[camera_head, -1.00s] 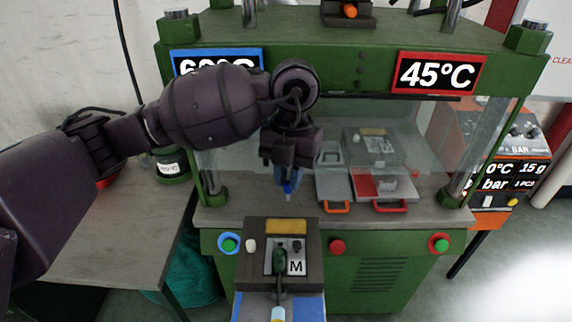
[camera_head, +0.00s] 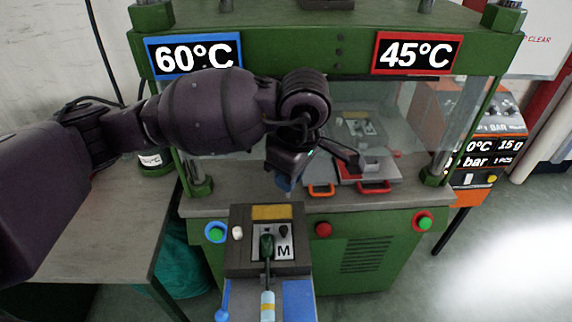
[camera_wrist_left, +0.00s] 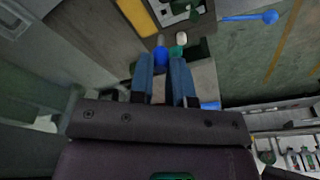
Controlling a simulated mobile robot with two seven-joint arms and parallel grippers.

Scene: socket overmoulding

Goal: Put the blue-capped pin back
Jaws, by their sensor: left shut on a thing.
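My left gripper (camera_head: 285,183) is above and behind the mould block, near the front of the press, and is tilted. In the left wrist view, its blue fingers (camera_wrist_left: 163,72) are shut on the blue-capped pin (camera_wrist_left: 160,54). The blue cap sits at the fingertips with a short grey part beyond it; the rest is hidden. The dark mould block (camera_head: 240,259) carries a yellow plate (camera_head: 270,212), a grey plate marked M (camera_head: 284,250), a green plug and a white-capped knob (camera_head: 238,233). The pin is apart from the block. My right gripper is not in view.
The green press (camera_head: 350,215) stands behind, with 60°C and 45°C displays and trays (camera_head: 374,187) with orange and red handles. A blue ball-ended lever (camera_head: 222,314) is at the block's front left. A grey table (camera_head: 95,230) is at left.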

